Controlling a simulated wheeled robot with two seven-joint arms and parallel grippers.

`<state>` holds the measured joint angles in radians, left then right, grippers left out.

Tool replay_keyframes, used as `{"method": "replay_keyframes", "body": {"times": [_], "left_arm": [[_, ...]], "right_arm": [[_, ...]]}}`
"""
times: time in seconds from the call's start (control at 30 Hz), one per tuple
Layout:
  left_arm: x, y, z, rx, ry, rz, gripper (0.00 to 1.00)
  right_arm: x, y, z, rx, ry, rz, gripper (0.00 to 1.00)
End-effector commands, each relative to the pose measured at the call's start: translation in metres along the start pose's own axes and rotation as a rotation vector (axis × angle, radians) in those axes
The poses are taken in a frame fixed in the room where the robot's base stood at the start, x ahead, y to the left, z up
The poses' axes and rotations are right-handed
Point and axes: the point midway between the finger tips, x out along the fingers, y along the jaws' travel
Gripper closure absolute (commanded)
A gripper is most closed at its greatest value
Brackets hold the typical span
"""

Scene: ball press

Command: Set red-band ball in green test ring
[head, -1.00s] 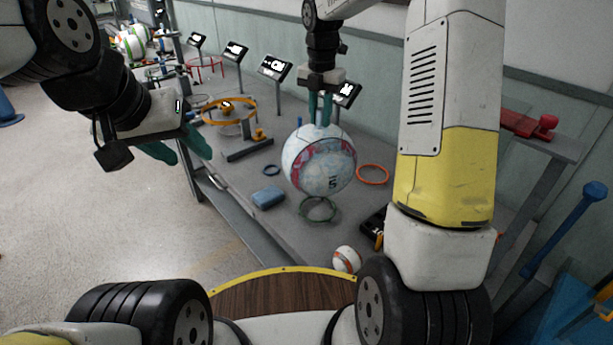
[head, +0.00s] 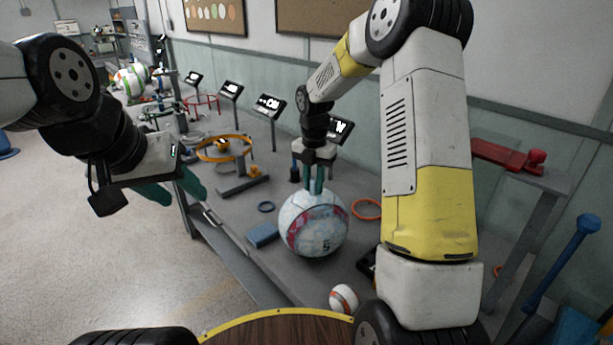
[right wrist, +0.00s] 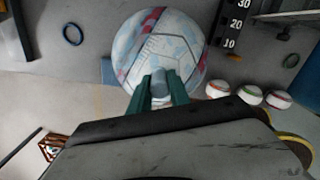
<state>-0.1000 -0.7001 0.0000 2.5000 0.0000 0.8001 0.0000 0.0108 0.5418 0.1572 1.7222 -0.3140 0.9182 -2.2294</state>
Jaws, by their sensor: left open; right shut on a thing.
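The large white ball with a red band (head: 313,228) is in the middle of the head view, low over or on the grey table. My right gripper (head: 316,182) is above it, its green fingers shut on the top of the ball. The right wrist view also shows the ball (right wrist: 150,45) at the fingertips. My left gripper (head: 172,188) is open and empty, left of the table.
A blue block (head: 262,235) and a small blue ring (head: 266,207) lie left of the ball. An orange ring (head: 367,209) lies to its right. A small striped ball (head: 343,298) is nearer me. Black display stands (head: 270,106) line the back.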

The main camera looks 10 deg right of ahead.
Motion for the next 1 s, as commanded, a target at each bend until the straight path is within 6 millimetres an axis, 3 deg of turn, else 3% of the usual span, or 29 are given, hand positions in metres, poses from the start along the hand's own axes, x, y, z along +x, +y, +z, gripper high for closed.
{"method": "replay_keyframes", "body": {"times": [0.17,0.2,0.3,0.67,0.77,1.0], "left_arm": [[0.0,0.0,0.0,0.0,0.0,0.0,0.54],[0.0,0.0,0.0,0.0,0.0,0.0,0.54],[0.0,0.0,0.0,0.0,0.0,0.0,0.54],[0.0,0.0,0.0,0.0,0.0,0.0,0.54],[0.0,0.0,0.0,0.0,0.0,0.0,0.54],[0.0,0.0,0.0,0.0,0.0,0.0,0.54]], "right_arm": [[0.004,0.0,0.0,0.0,-0.001,0.001,1.0],[0.005,0.0,0.0,0.0,0.0,0.001,0.73],[0.005,0.0,0.0,0.0,0.0,0.001,0.55],[0.002,0.0,0.0,0.0,-0.001,0.001,0.55],[-0.008,0.0,0.001,0.0,-0.002,0.001,0.55],[-0.059,0.001,0.001,0.001,-0.003,0.004,0.55]]}}
